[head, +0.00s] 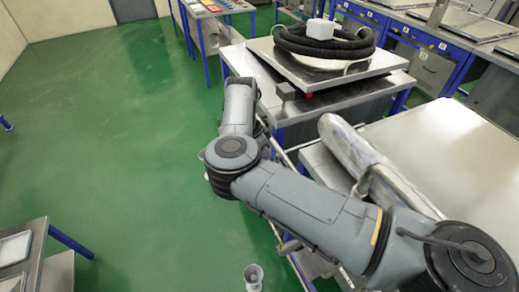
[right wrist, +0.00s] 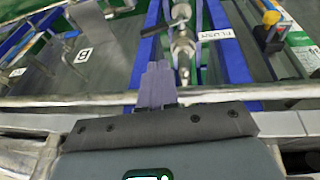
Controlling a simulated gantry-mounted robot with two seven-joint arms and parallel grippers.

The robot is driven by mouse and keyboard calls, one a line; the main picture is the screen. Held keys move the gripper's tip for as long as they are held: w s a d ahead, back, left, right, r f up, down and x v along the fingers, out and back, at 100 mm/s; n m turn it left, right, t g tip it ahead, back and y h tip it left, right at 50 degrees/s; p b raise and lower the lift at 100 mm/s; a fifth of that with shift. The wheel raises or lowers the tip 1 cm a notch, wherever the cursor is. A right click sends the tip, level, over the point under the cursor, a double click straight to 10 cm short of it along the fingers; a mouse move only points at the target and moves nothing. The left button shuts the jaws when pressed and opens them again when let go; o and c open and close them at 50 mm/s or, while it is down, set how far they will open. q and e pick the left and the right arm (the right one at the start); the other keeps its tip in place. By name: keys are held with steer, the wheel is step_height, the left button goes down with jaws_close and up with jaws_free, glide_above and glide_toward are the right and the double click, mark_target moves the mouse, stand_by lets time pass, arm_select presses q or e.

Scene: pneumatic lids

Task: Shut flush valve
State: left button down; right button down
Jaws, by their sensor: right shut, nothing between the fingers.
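In the right wrist view, a metal valve (right wrist: 183,48) with a lever handle (right wrist: 180,14) sits on a pipe between blue frame bars. A white label (right wrist: 216,34) beside it reads FLUSH, partly cut off by a bar. My right gripper (right wrist: 158,70) is shut and empty. Its fingers appear just left of and below the valve; I cannot tell whether they touch it. In the head view my right arm reaches toward the near side of the back table, but its fingers cannot be made out. My left gripper is not in view.
A metal rail (right wrist: 60,101) crosses the right wrist view. A plate marked B (right wrist: 84,55) is at left. In the head view, a coiled black hose (head: 325,45) lies on the back table.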

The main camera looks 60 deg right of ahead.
steer(key=a+b+x, duration=0.1)
steer(key=x, duration=0.7)
steer(key=shift+a+f, duration=0.2)
steer(key=shift+f, duration=0.05)
steer(key=shift+s+d, duration=0.1)
